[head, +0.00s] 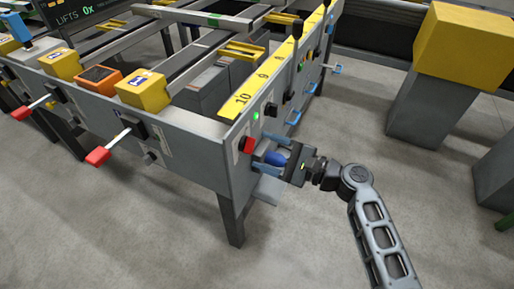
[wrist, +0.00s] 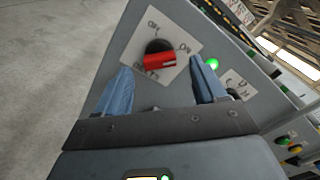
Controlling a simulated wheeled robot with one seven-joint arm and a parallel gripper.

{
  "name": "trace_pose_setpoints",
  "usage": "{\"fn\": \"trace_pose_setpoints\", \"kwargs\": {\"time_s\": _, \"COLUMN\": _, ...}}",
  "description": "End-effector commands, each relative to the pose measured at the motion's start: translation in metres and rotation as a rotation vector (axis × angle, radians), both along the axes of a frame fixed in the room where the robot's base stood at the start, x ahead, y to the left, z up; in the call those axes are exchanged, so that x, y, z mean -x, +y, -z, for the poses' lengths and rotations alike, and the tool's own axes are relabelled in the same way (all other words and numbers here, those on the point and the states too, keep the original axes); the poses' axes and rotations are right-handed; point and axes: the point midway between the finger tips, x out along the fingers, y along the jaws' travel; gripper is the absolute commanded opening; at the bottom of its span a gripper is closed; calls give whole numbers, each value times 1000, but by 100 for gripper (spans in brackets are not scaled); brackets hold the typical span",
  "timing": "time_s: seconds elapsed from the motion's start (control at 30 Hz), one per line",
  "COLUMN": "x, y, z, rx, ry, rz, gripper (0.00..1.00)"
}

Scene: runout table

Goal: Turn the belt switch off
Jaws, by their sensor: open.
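The belt switch is a red bar handle (wrist: 160,61) on a dark round hub, set on a white label plate (wrist: 185,22) on the grey panel. In the wrist view the handle lies nearly level across the picture. Lettering on the plate is partly hidden and hard to read, so I cannot tell its setting. The switch also shows in the head view as a red block (head: 247,145) at the table's corner. My gripper (head: 266,151) faces the panel, open, its blue fingers (wrist: 161,67) on either side of the handle with nothing gripped. Contact is not visible.
A green lamp (wrist: 212,64) is lit beside the switch plate. More buttons and knobs run along the panel to the right. Red-handled levers (head: 98,157) stick out of the table's front side. A yellow block on a grey pedestal (head: 430,110) stands right; floor between is clear.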

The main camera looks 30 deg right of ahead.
Motion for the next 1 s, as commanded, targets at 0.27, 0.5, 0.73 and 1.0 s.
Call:
{"fn": "trace_pose_setpoints", "kwargs": {"time_s": 0.27, "x": -23, "y": 17, "z": 0, "rx": 1, "ry": 1, "rz": 0, "gripper": 70}}
{"fn": "trace_pose_setpoints", "kwargs": {"time_s": 0.5, "x": -25, "y": 19, "z": 0, "rx": 2, "ry": 1, "rz": 1, "gripper": 70}}
{"fn": "trace_pose_setpoints", "kwargs": {"time_s": 0.73, "x": -25, "y": 18, "z": 0, "rx": 2, "ry": 1, "rz": 1, "gripper": 55}}
{"fn": "trace_pose_setpoints", "kwargs": {"time_s": 1.0, "x": -25, "y": 18, "z": 1, "rx": 2, "ry": 1, "rz": 1, "gripper": 29}}
